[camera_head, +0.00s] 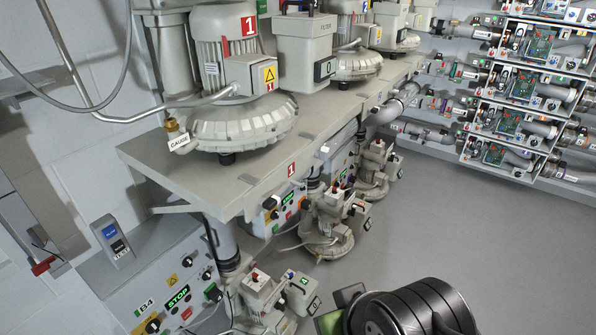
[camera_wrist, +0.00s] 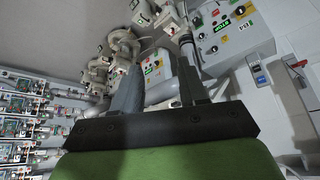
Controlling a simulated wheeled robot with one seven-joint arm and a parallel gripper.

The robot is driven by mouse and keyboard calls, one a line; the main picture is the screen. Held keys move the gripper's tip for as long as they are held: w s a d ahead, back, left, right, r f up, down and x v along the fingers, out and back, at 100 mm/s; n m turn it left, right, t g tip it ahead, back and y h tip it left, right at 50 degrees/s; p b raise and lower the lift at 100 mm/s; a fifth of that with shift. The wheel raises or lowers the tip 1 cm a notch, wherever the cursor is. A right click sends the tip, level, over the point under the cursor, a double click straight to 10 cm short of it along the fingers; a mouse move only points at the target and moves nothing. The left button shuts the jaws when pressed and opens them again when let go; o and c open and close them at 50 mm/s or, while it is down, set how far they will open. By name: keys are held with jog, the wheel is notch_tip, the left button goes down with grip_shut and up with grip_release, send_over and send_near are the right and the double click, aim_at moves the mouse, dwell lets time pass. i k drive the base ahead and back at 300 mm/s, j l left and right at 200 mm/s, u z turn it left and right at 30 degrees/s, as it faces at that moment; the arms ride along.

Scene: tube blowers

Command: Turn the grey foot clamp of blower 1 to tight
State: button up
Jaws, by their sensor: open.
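Blower 1 (camera_head: 238,110), a pale grey machine with a red number 1 label (camera_head: 249,25), stands on the grey shelf (camera_head: 190,178) in the head view. A dark foot (camera_head: 226,158) shows under its round ribbed housing. I cannot make out its grey foot clamp or how that is turned. My gripper (camera_wrist: 159,66) is open and empty in the wrist view, its two dark fingers apart. In the head view, my black arm and green gripper body are at the bottom, low and well right of blower 1; the fingertips are not clear there.
More blowers (camera_head: 352,62) stand along the shelf. Smaller pump units (camera_head: 325,228) sit below it, beside a control panel with a green STOP label (camera_head: 178,296). A rack of circuit boards (camera_head: 530,90) is at the far right. The grey floor (camera_head: 470,220) is clear.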

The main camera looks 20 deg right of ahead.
aim_at(322, 155)
jog(key=i+l+u, duration=0.25)
jog(key=i, duration=0.15)
jog(key=i+l+u, duration=0.3)
jog(key=i, duration=0.1)
